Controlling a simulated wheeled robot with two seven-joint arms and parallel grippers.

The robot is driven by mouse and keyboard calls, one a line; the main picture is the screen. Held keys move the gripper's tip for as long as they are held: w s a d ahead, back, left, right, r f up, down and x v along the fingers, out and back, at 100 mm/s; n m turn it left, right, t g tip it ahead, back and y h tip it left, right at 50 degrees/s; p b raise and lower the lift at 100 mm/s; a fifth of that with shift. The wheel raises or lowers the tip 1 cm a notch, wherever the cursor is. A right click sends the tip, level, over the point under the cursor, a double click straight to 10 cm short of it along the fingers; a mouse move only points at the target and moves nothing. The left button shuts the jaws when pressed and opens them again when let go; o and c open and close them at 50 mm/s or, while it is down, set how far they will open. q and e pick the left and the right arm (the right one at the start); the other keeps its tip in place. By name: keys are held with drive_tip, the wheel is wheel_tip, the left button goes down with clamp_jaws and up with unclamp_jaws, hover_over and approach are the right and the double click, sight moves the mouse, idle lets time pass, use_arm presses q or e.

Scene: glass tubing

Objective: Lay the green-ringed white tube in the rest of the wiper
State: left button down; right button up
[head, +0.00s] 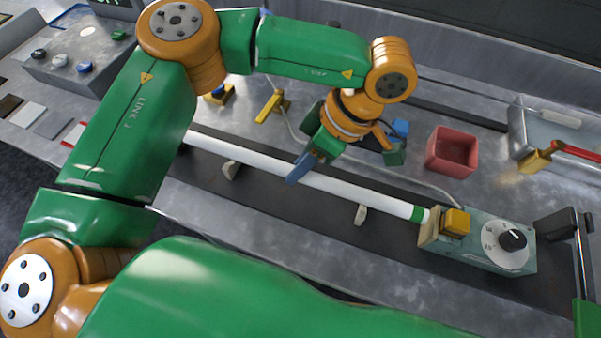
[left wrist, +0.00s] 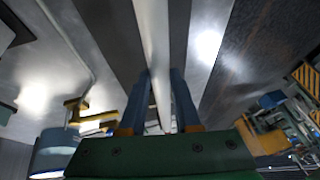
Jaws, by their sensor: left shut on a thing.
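The long white tube (head: 350,193) runs slantwise across the bench in the head view, with a green ring (head: 418,213) near its right end. My left gripper (head: 302,166) is shut around the tube's middle part. In the left wrist view the tube (left wrist: 152,40) passes between the two blue fingers (left wrist: 160,102). The tube's right end meets or overlaps a yellow-topped block (head: 457,221) on a teal box with a dial; I cannot tell if they touch. Which part is the wiper's rest is unclear. My right gripper is not in view.
Small cream supports (head: 361,214) stand below the tube on the dark strip. A red open box (head: 452,152) and a metal tray (head: 558,128) lie behind at the right. A control box (head: 75,62) is at back left.

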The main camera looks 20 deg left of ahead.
use_arm(q)
drive_tip(key=shift+f, duration=0.8)
drive_tip(key=shift+w+r, duration=0.1)
drive_tip(key=shift+r, duration=0.05)
drive_tip(key=shift+f+b, duration=0.4)
drive_tip(key=shift+f, duration=0.1)
drive_tip(key=c, duration=0.6)
unclamp_jaws()
drive_tip(key=shift+r, duration=0.1)
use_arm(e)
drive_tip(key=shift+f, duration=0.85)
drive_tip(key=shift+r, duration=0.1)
